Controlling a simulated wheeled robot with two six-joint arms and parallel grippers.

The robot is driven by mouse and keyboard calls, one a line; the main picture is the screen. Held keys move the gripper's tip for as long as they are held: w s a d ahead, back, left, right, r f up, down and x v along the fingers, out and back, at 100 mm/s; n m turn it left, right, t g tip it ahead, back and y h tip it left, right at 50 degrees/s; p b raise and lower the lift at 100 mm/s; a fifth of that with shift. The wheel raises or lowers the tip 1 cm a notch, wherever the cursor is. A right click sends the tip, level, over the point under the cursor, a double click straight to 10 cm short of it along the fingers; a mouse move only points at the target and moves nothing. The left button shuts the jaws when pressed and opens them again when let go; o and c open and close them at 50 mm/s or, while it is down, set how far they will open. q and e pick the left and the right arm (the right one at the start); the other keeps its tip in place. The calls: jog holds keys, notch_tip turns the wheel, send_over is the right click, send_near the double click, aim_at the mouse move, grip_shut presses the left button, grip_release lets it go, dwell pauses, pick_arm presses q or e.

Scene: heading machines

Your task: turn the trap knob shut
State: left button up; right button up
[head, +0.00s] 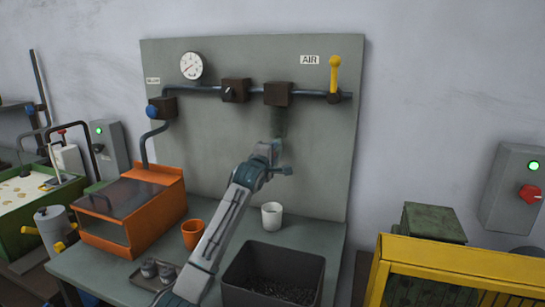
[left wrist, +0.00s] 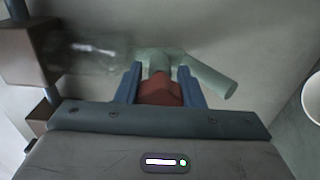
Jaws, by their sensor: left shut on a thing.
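The trap hangs under a brown block (head: 277,94) on the grey panel. Its greenish see-through bowl (head: 279,124) also shows in the left wrist view (left wrist: 85,52), at the upper left. The trap knob (left wrist: 160,93) is dull red and sits between the blue fingers of my left gripper (left wrist: 160,88), which is shut on it. A pale grey-green angled spout (left wrist: 213,76) extends just beyond the knob. In the head view my left gripper (head: 271,150) is just below the bowl and hides the knob. My right gripper is not in view.
A white cup (head: 271,216) stands on the bench below the trap. A dark bin (head: 272,275), an orange cup (head: 192,235) and an orange machine (head: 135,210) stand nearby. A yellow air lever (head: 335,73) is up on the pipe at the right.

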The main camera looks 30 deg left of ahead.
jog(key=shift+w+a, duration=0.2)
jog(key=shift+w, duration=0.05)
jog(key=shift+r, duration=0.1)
pick_arm(q)
jog(key=o, duration=1)
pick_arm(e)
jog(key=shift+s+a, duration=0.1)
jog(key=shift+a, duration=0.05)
